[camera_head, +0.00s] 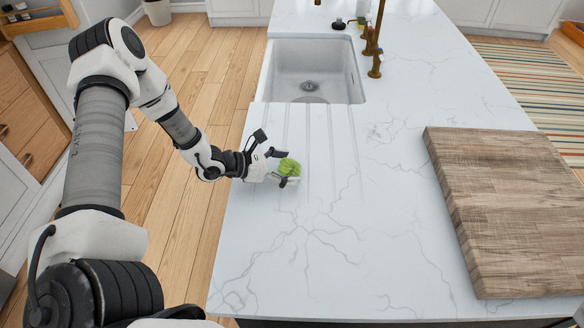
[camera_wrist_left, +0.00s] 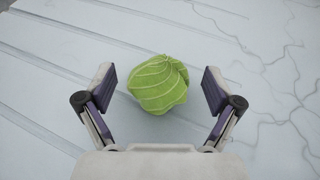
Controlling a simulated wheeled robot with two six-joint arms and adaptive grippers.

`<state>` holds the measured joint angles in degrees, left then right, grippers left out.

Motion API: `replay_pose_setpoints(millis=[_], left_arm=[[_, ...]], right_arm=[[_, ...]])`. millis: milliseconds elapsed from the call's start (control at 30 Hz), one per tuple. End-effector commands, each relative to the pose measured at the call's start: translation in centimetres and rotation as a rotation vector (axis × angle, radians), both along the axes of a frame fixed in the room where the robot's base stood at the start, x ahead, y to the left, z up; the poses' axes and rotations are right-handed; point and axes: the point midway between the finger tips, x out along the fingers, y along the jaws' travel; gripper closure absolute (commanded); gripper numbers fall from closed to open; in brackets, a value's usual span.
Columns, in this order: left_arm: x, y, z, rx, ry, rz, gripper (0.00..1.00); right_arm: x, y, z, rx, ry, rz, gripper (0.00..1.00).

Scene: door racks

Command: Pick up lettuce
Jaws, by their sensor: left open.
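The lettuce (camera_head: 289,167) is a small round green head on the white marble counter, beside the drain grooves below the sink. In the left wrist view the lettuce (camera_wrist_left: 159,84) lies between the two finger pads, with a gap on each side. My left gripper (camera_head: 283,168) is open and reaches in from the left at the lettuce, partly hiding it. In the left wrist view my left gripper (camera_wrist_left: 159,92) has its purple-lined fingers spread around the lettuce. My right gripper is not in view.
A sink (camera_head: 312,75) is set into the counter (camera_head: 340,250) at the back, with a brass tap (camera_head: 376,50) on its right. A thick wooden board (camera_head: 500,205) lies at the right. The counter between the lettuce and the board is clear.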

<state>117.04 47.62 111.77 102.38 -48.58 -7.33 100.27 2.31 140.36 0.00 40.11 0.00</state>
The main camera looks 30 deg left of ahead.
Motion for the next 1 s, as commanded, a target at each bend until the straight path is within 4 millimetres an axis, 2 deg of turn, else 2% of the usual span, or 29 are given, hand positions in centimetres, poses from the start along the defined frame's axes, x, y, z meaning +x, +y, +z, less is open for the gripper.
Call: replay_pose_setpoints(millis=[300,467,833,1000], left_arm=[[0.65,-0.55,-0.36,-0.003,0.000,0.001,0.09],[0.63,-0.55,-0.36,-0.003,0.000,0.001,0.65],[0.62,-0.54,-0.32,-0.002,0.000,0.001,0.66],[0.69,-0.51,0.45,-0.002,-0.002,0.001,0.66]], right_arm=[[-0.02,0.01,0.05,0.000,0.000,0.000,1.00],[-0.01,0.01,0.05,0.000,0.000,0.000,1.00],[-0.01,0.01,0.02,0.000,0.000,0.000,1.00],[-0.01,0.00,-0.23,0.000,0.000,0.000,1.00]])
